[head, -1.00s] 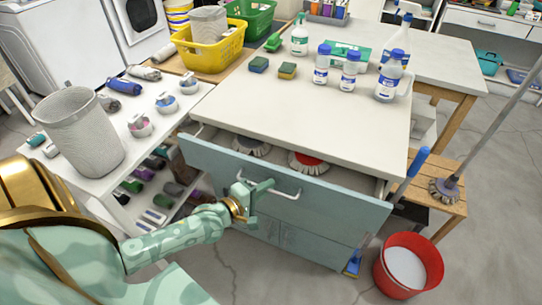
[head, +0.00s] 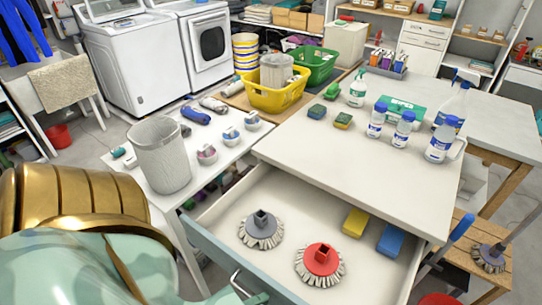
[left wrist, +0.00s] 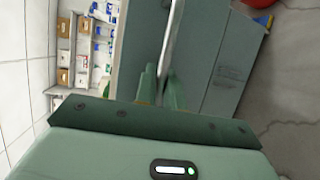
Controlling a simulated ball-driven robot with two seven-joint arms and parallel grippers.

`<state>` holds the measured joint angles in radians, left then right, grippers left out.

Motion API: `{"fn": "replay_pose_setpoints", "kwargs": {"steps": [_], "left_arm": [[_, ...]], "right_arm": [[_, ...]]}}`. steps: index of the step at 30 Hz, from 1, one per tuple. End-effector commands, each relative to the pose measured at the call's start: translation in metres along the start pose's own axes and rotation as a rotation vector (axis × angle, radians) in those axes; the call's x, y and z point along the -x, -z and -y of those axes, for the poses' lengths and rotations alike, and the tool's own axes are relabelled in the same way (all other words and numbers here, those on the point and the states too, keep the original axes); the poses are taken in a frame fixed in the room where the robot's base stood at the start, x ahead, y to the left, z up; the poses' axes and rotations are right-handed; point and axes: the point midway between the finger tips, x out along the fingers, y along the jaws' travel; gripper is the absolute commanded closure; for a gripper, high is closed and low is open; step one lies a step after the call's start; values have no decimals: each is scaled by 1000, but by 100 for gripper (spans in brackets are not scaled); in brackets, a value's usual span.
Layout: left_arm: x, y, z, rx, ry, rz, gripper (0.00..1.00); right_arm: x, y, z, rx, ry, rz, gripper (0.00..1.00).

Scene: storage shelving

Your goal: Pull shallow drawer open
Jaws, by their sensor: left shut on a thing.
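The shallow drawer (head: 290,212) under the white worktop stands well open in the head view. Inside lie a grey brush head (head: 261,231), a red brush head (head: 320,263), a yellow sponge (head: 355,222) and a blue sponge (head: 390,241). The metal drawer handle (head: 240,284) shows at the bottom edge. My left gripper (head: 252,298) is mostly cut off there. In the left wrist view its green fingers (left wrist: 161,88) are shut on the handle (left wrist: 171,42), with the drawer front behind. My right gripper is not in view.
The white worktop (head: 330,155) carries bottles, sponges and a green box. A side table (head: 215,170) with a grey bin (head: 160,156) stands left of the drawer. A wooden stool (head: 480,265) and a partly hidden red bucket are at the right.

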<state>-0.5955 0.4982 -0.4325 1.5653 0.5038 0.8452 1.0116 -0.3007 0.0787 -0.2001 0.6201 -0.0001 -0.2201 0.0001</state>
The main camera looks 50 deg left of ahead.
Motion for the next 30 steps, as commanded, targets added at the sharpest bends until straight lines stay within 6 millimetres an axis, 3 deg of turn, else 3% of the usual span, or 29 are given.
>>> {"fn": "replay_pose_setpoints", "kwargs": {"steps": [9, 22, 23, 30], "left_arm": [[27, -11, 6, 1, 1, -1, 100], [29, -12, 7, 1, 1, -1, 100], [29, -12, 7, 1, 1, -1, 81], [29, -12, 7, 0, 0, -1, 80]], "right_arm": [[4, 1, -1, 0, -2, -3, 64], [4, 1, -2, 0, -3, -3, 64], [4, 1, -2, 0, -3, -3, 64], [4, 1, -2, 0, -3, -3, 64]]}}
